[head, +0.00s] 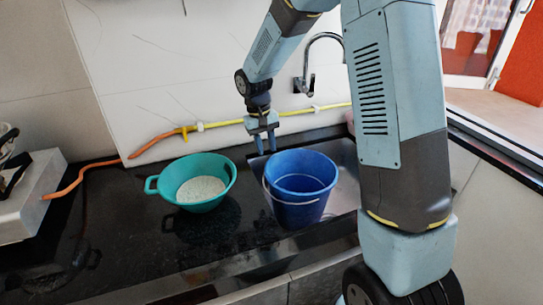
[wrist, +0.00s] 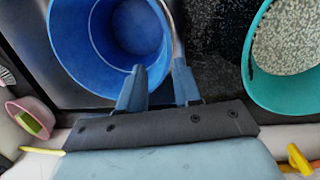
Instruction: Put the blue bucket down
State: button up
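The blue bucket (head: 299,212) is upright at the sink, in the middle of the head view. I cannot tell whether its bottom rests on the sink or the counter edge. My gripper (head: 267,153) points down at the bucket's far left rim. In the wrist view the bucket (wrist: 75,45) shows from above. There my gripper (wrist: 160,75) has its fingers apart, one over the bucket's inside and one beyond its rim and handle. I see no clear contact with the wall.
A teal colander (head: 207,205) with pale grains stands on the dark counter (head: 130,235) left of the bucket. The metal sink (head: 347,180) and tap (head: 307,65) are at the right. A yellow-orange hose (head: 230,123) runs along the wall. A pink bowl (wrist: 30,115) shows in the wrist view.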

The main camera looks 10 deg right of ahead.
jog(key=s+d+r+m+t, duration=0.1)
jog(key=s+d+r, duration=0.3)
jog(key=s+r, duration=0.3)
jog(key=s+d+r+t, duration=0.2)
jog(key=s+d+r, duration=0.15)
jog(key=r, duration=0.55)
jog(key=s+d+r+t, duration=0.1)
jog(key=s+d+r, duration=0.1)
jog(key=s, duration=0.7)
jog(key=s+d+r+m+t+y, duration=0.1)
jog(key=s+d+r+t, duration=0.1)
jog(key=s, duration=0.7)
jog(key=shift+d+r+y, duration=0.3)
jog(key=shift+d+r, duration=0.1)
jog(key=shift+r, duration=0.3)
jog(key=shift+d, duration=0.55)
